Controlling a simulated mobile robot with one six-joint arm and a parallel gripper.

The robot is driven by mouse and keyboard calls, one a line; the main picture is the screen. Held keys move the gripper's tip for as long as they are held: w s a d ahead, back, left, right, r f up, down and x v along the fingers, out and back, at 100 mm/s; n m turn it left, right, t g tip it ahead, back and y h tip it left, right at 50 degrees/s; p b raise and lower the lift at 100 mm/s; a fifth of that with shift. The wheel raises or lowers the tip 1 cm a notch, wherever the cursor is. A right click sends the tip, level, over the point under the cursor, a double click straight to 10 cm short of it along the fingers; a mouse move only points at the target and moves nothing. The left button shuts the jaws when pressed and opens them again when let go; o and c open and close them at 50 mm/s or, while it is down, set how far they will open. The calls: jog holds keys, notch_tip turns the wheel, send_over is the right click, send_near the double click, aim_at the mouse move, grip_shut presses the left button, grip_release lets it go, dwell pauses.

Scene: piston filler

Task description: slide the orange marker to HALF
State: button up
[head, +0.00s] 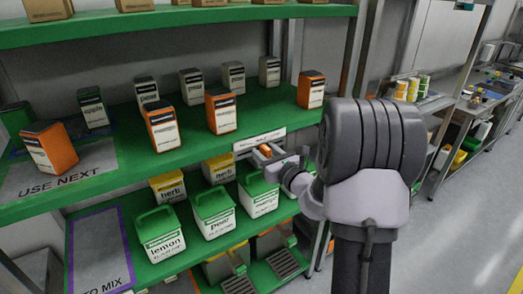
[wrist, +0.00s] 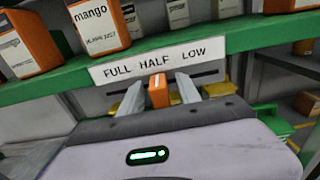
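The orange marker (wrist: 158,91) sits in a dark horizontal slot under the white FULL / HALF / LOW label strip (wrist: 158,60) on the green shelf edge. In the wrist view it appears roughly below the word HALF. It also shows in the head view (head: 265,150), below the strip (head: 259,140). My gripper (wrist: 160,92) is open, with one finger on each side of the marker and a visible gap on both sides. Whether the fingertips reach past the marker's front face is unclear. In the head view my arm hides the area right of my gripper (head: 279,161).
Orange and grey cartons stand on the shelf above the strip, including a mango carton (wrist: 100,25). Green-lidded tubs, such as lemon (head: 160,235), stand on the shelf below. A metal shelf post (head: 350,50) rises beside my arm. The aisle floor (head: 455,240) at right is clear.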

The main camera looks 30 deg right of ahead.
jog(key=s+p, duration=0.1)
jog(key=s, duration=1.6)
jog(key=shift+s+d, duration=0.3)
